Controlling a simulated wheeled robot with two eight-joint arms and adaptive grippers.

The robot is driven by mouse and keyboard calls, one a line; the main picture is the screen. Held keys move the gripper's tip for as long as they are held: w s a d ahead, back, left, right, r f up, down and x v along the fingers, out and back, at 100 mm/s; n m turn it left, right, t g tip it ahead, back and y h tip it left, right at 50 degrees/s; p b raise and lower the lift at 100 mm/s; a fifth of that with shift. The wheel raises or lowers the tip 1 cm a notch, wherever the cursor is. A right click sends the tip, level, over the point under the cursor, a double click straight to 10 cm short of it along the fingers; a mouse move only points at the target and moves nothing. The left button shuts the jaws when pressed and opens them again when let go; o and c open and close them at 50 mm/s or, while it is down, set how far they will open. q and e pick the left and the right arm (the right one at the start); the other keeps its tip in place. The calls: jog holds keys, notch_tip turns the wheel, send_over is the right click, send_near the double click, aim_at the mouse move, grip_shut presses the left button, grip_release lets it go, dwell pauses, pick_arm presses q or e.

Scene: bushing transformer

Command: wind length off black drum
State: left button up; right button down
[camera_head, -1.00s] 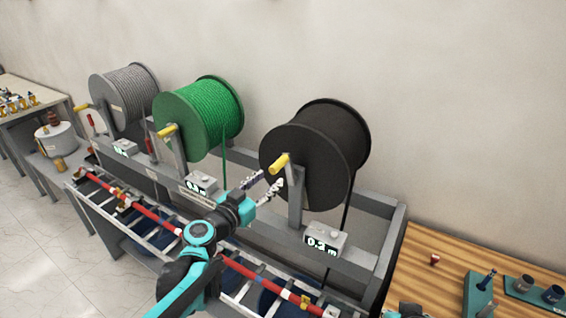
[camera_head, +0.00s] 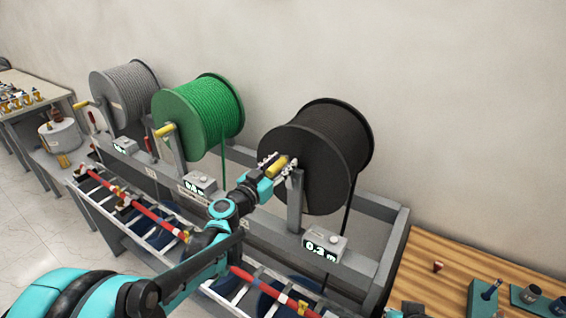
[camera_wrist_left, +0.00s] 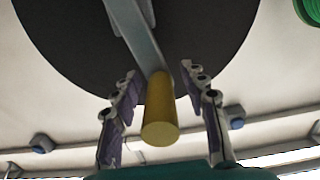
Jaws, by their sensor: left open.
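The black drum (camera_head: 340,150) stands at the right of the rack, with a dark strand hanging from its right side. Its yellow crank handle (camera_head: 279,166) sticks out in front of its face. My left gripper (camera_head: 276,162) is at the handle, its fingers open on either side of it. In the left wrist view the handle (camera_wrist_left: 160,118) lies between the two open fingers (camera_wrist_left: 163,115), with a gap on each side. The counter box (camera_head: 325,245) below the drum shows a figure that looks like 0.3 m.
A green drum (camera_head: 215,110) and a grey drum (camera_head: 132,88) stand to the left, each with a yellow handle. The rack frame (camera_head: 375,268) and red-banded rods (camera_head: 150,208) lie below. A wooden table (camera_head: 455,265) with small parts stands at the right.

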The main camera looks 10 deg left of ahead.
pick_arm(q)
jog(key=shift+w+d, duration=0.15)
jog(key=shift+w, duration=0.1)
jog(key=shift+r, duration=0.1)
grip_shut()
jog(key=shift+d, duration=0.15)
